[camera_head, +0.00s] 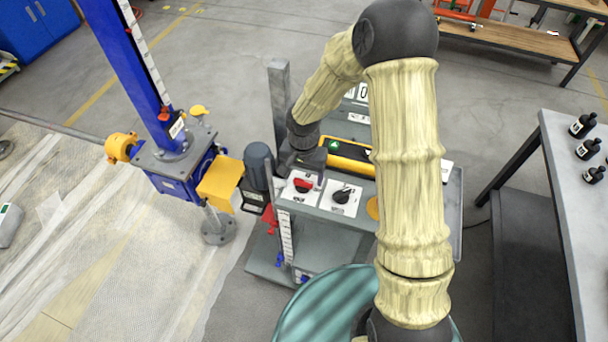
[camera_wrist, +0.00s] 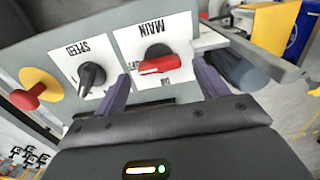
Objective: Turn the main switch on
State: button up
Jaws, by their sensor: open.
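The main switch (camera_wrist: 160,65) is a red-handled rotary knob on a black base, on a white plate marked MAIN, which appears upside down in the wrist view. Its red handle lies roughly crosswise there. Small position marks beside it are partly hidden and hard to read. In the head view the main switch (camera_head: 302,185) sits at the left of the control panel. My gripper (camera_wrist: 161,77) is open, its two purple fingers on either side of the knob, apart from the handle as far as I can tell. In the head view my gripper (camera_head: 306,163) is just behind and above the switch.
A black SPEED knob (camera_wrist: 92,77) sits beside the main switch, with a red button on yellow (camera_wrist: 35,92) beyond it. A yellow-and-black device with a green mark (camera_head: 348,156) lies behind. A grey motor (camera_head: 258,165) and blue screw jack (camera_head: 180,165) stand left.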

jog(key=shift+f, duration=0.9)
jog(key=c, duration=1)
jog(key=shift+n, duration=0.4)
jog(key=n, duration=0.3)
jog(key=shift+a, duration=0.1)
jog(key=n, duration=0.5)
jog(key=shift+r+b, duration=0.1)
jog(key=shift+b, duration=0.2)
jog(key=n, duration=0.4)
jog(key=shift+a, duration=0.15)
jog(key=n+p, duration=0.1)
jog(key=n, duration=0.4)
